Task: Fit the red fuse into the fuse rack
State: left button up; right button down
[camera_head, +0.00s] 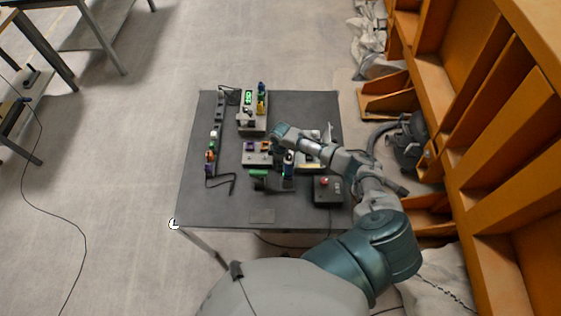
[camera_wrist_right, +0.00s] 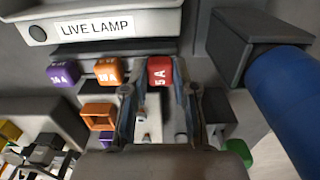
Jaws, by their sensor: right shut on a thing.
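The red fuse (camera_wrist_right: 160,71), marked 5 A, is between the fingertips of my right gripper (camera_wrist_right: 159,82) in the right wrist view. The gripper is shut on it. The fuse is in line with a purple fuse (camera_wrist_right: 62,74) and an orange fuse (camera_wrist_right: 108,71), below the LIVE LAMP label. I cannot tell whether the red fuse is seated or just above its slot. In the head view the fuse rack (camera_head: 254,159) is mid-table, partly hidden by my right arm, and the red fuse is hidden. My left gripper is not in view.
A blue cylinder (camera_wrist_right: 288,105) with a dark end block is close to the right of my gripper. A grey unit with a green display (camera_head: 248,97) stands at the table's back. A black box with a red button (camera_head: 324,183) is at right. The table's front left is clear.

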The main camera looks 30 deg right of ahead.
jog(key=shift+f, duration=0.25)
jog(key=shift+c, duration=1.8)
grip_release()
notch_tip(320, 180, up, 6)
jog(key=p, duration=0.5)
jog(key=shift+f, duration=0.25)
jog(key=shift+r+p, duration=1.05)
jog(key=shift+r, duration=0.25)
